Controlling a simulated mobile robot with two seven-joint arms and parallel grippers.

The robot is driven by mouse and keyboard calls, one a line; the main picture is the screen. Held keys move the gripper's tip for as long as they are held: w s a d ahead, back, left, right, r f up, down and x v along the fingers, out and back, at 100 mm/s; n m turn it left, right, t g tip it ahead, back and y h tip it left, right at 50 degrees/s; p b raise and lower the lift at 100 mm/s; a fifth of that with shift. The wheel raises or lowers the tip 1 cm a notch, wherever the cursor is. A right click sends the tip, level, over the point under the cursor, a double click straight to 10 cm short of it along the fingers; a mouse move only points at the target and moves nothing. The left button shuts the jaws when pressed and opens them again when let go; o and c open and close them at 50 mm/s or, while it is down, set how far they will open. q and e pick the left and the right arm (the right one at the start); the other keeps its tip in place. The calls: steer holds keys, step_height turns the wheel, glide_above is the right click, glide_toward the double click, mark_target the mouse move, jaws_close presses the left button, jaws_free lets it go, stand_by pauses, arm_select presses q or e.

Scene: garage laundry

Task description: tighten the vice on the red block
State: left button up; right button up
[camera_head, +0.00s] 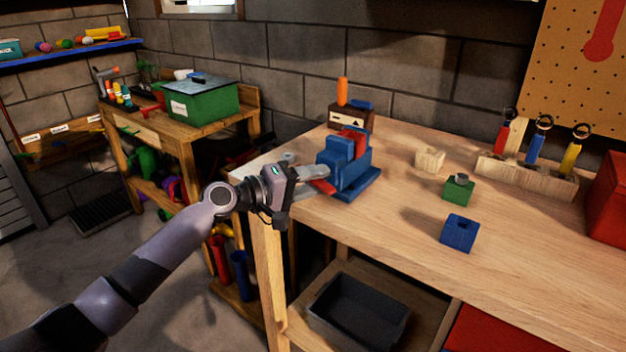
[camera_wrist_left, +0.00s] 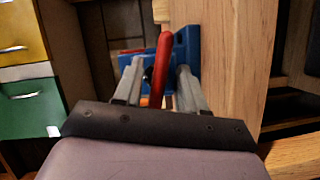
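The blue vice (camera_head: 345,168) stands near the left end of the wooden workbench. The red block (camera_head: 355,136) shows at the top of the vice, partly hidden by a blue jaw; I cannot tell how tightly it sits. The vice's red handle (camera_head: 323,187) is on the side facing my left gripper (camera_head: 312,175). In the left wrist view the handle (camera_wrist_left: 162,58) lies between the two grey fingers of my left gripper (camera_wrist_left: 160,72), with gaps beside it. The fingers are open and reach to the blue vice (camera_wrist_left: 188,48). My right gripper is not in view.
A green block (camera_head: 459,190), a blue block (camera_head: 458,233) and a wooden block (camera_head: 430,159) stand on the bench right of the vice. A tool rack (camera_head: 525,178) and a red box (camera_head: 608,200) are farther right. A dark bin (camera_head: 358,312) sits on the shelf below.

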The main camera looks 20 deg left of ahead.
mark_target(309, 182)
arm_select(q)
steer(key=shift+a, duration=0.1)
steer(key=v, duration=0.6)
steer(key=shift+s+f+b, duration=0.1)
steer(key=shift+b, duration=0.2)
steer(key=shift+s+a, duration=0.3)
steer(key=shift+s, duration=0.05)
steer(key=shift+c, duration=0.3)
